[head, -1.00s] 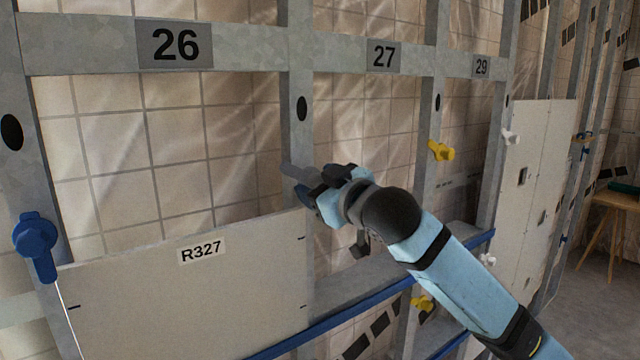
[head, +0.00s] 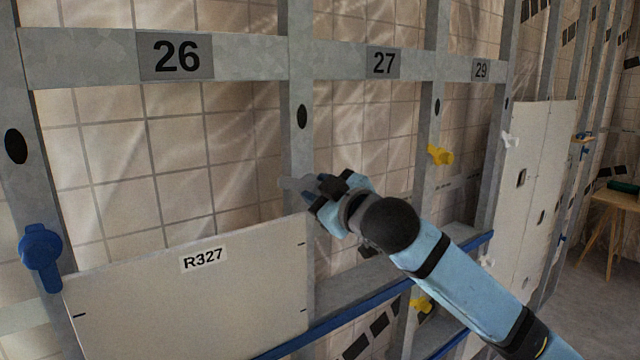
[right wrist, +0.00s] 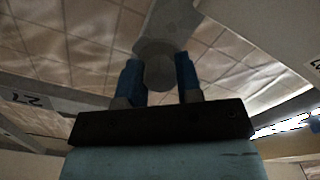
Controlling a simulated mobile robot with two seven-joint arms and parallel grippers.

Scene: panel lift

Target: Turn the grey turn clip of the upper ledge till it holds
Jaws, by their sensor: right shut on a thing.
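The grey turn clip (head: 294,184) sits on the metal upright between bays 26 and 27, above the top right corner of the panel marked R327 (head: 200,300). Its free end points left and lies about level, clear of the panel's top edge. My right gripper (head: 318,190) is shut on the clip's knob. The fingers hide part of the clip in the head view. My left gripper is not in view.
A blue turn clip (head: 40,255) is on the left upright. Yellow clips (head: 440,155) and white clips (head: 509,139) are on uprights to the right. A blue-edged ledge (head: 345,325) runs below the panel. A wooden table (head: 615,200) stands far right.

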